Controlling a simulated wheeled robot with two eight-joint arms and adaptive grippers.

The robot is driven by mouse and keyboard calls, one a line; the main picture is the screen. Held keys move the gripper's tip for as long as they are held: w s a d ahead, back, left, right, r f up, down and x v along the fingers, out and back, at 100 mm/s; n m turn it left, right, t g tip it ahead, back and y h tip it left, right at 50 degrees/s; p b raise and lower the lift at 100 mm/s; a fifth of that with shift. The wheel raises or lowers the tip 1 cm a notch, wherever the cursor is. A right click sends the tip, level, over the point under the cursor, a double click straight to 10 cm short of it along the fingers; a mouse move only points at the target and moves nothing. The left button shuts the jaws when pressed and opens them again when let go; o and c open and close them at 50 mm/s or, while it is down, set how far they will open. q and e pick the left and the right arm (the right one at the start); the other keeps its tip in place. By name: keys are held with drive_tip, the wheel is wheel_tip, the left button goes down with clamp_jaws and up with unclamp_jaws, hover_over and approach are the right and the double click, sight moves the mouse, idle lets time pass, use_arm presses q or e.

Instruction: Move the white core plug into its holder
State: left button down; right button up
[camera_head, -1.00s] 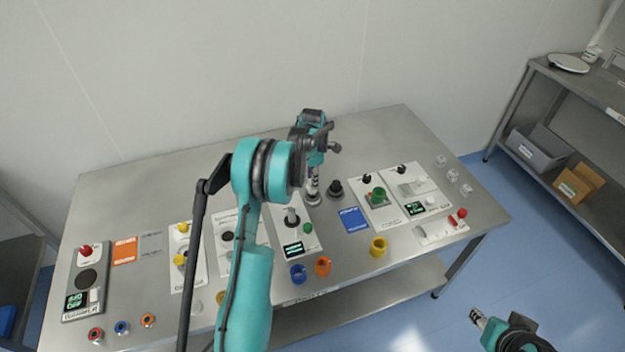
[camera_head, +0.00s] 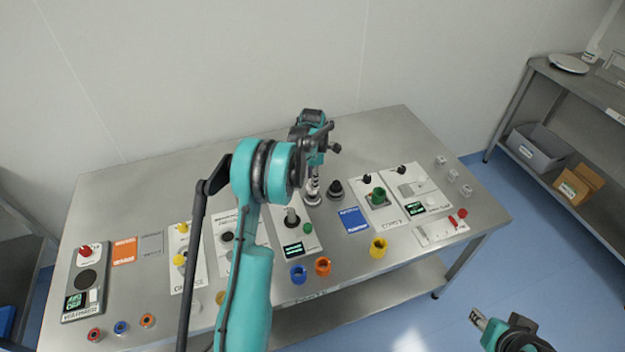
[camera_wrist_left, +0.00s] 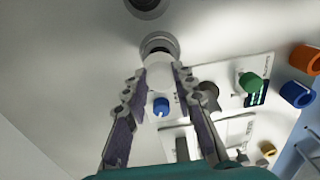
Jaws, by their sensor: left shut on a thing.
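The white core plug (camera_wrist_left: 158,78) is between the fingertips of my left gripper (camera_wrist_left: 160,72) in the left wrist view. The gripper is shut on it. The plug's far end meets or overlaps a round grey metal holder (camera_wrist_left: 160,42); I cannot tell whether it is seated inside. In the head view my left gripper (camera_head: 313,182) points down over the holder (camera_head: 312,197) near the back of the table, and its fingers largely hide the plug. My right gripper (camera_head: 479,318) is away from the table at the lower right, too small to read its jaws.
A dark round holder (camera_head: 335,189) stands just right of the left gripper. Blue (camera_head: 298,274), orange (camera_head: 323,266) and yellow (camera_head: 378,248) rings line the front. The table behind the gripper is clear.

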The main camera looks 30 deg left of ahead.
use_arm(q)
drive_tip(key=shift+f+b, duration=1.65)
drive_tip(key=shift+f, duration=0.55)
idle(0.6)
drive_tip(key=c, duration=1.2)
unclamp_jaws()
drive_tip(key=shift+o, duration=0.2)
wheel_tip(320, 180, up, 12)
